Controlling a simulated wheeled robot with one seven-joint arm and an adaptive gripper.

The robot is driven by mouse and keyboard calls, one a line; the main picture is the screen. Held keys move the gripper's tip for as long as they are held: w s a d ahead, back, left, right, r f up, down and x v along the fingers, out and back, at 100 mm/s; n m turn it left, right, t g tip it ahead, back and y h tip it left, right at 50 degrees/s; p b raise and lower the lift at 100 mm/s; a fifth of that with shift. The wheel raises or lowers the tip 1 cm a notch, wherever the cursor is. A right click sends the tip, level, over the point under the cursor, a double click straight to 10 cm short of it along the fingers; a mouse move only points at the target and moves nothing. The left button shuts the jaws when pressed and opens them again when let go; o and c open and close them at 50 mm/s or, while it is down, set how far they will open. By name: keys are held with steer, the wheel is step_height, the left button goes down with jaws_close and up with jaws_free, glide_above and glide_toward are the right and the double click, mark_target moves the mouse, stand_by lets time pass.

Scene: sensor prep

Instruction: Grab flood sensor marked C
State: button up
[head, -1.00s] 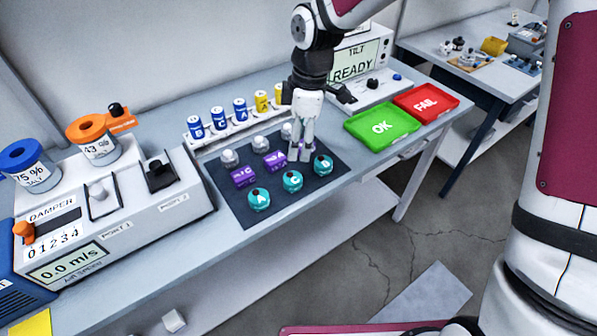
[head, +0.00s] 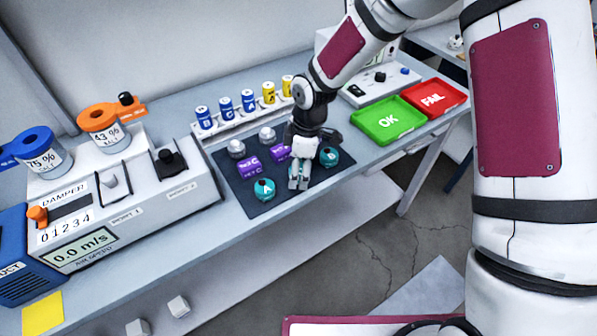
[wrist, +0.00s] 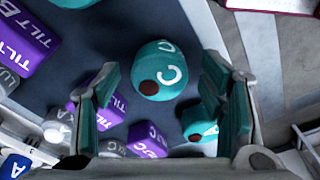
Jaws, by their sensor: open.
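The flood sensor marked C (wrist: 158,68) is a round teal unit with a white letter and a dark red spot. In the wrist view it lies between the two spread fingers of my gripper (wrist: 162,82), with a gap on each side. In the head view my gripper (head: 298,183) points down over the front row of the dark mat (head: 235,178) and hides the C sensor. Teal sensor A (head: 264,190) is just left of my gripper and another teal sensor (head: 329,156) just right.
Purple tilt sensors (head: 250,168) and grey round ones (head: 236,148) stand behind on the mat. A battery rack (head: 240,119) is at the back. The green OK tray (head: 387,122) and red FAIL tray (head: 433,97) are to the right. The damper unit (head: 130,205) is left.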

steer(key=shift+f, duration=0.25)
steer(key=c, duration=1.3)
steer(key=shift+r, duration=0.15)
